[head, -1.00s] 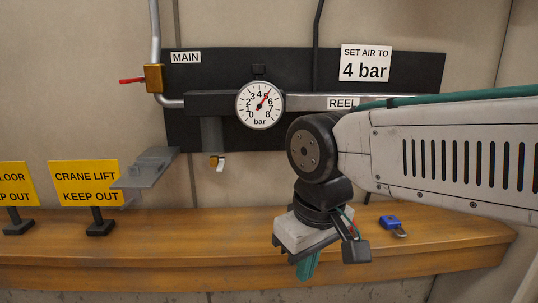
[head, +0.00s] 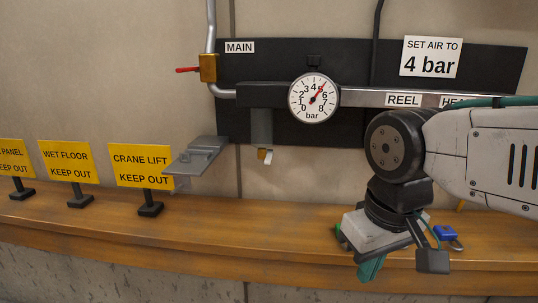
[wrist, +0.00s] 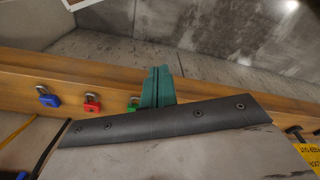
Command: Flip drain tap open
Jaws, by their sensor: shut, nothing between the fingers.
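The drain tap (head: 263,154) is a small brass fitting with a pale lever. It hangs below the grey block under the pressure gauge (head: 313,98) in the head view. Its lever appears to slant down and to the right, but is too small to read exactly. My gripper (head: 370,267) is shut and empty, its teal fingers pointing down, low over the front of the wooden ledge. It is well below and to the right of the tap. The wrist view shows the teal fingers (wrist: 157,87) together, with no tap in sight.
A grey bracket (head: 196,157) juts out left of the tap. Yellow signs (head: 142,166) stand on the ledge (head: 240,221) at left. A blue padlock (head: 445,233) lies behind my gripper; red (wrist: 92,103) and green (wrist: 133,102) ones show too. A red-handled valve (head: 208,68) is higher up.

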